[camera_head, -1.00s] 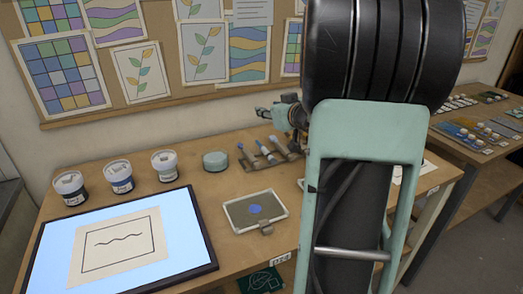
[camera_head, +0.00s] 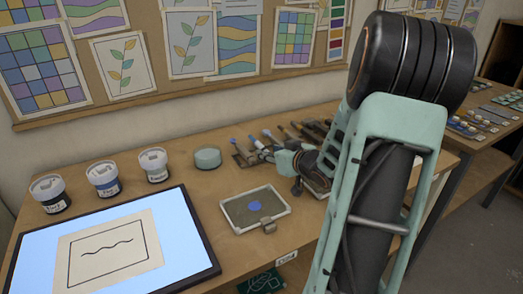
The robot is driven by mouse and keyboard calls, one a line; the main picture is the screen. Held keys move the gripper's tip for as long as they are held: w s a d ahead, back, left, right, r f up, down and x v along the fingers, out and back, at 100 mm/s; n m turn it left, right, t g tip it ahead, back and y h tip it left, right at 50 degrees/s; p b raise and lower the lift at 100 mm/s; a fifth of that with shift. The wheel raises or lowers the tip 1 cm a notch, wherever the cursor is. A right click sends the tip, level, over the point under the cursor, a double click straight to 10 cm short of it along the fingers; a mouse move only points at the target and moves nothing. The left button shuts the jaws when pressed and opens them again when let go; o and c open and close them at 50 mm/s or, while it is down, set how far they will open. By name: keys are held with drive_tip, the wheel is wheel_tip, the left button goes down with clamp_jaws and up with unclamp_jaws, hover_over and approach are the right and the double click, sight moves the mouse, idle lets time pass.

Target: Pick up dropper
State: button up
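Several thin tools lie side by side in a low wooden rack (camera_head: 243,159) at the back of the table. The blue-tipped ones (camera_head: 236,143) at its left end look like droppers or brushes; they are too small to tell apart. My gripper (camera_head: 264,155) points left, low at the rack beside these blue-tipped tools. Its fingers are small and overlap the tools in the picture, so I cannot tell whether they are open, shut or touching one. My gripper and arm hide part of the rack.
Three paint jars (camera_head: 104,178) and a round teal-grey container (camera_head: 208,157) stand left of the rack. A tray with a blue spot (camera_head: 255,208) lies in front. A lit panel (camera_head: 190,243) bears a paper with a wavy line. Another table (camera_head: 480,132) stands at right.

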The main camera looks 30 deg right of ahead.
sight(263, 146)
drive_tip(key=shift+d+r+b+x, duration=0.1)
drive_tip(key=shift+r+b+x, duration=0.05)
drive_tip(key=shift+x, duration=0.75)
drive_tip(key=shift+d+r+b+x, duration=0.1)
drive_tip(key=shift+r+x, duration=0.05)
drive_tip(key=shift+x, duration=0.75)
drive_tip(key=shift+d+r+b+x, duration=0.1)
drive_tip(key=shift+r+b+x, duration=0.05)
drive_tip(key=shift+x, duration=0.75)
drive_tip(key=shift+w, duration=0.15)
drive_tip(key=shift+c, duration=0.6)
clamp_jaws()
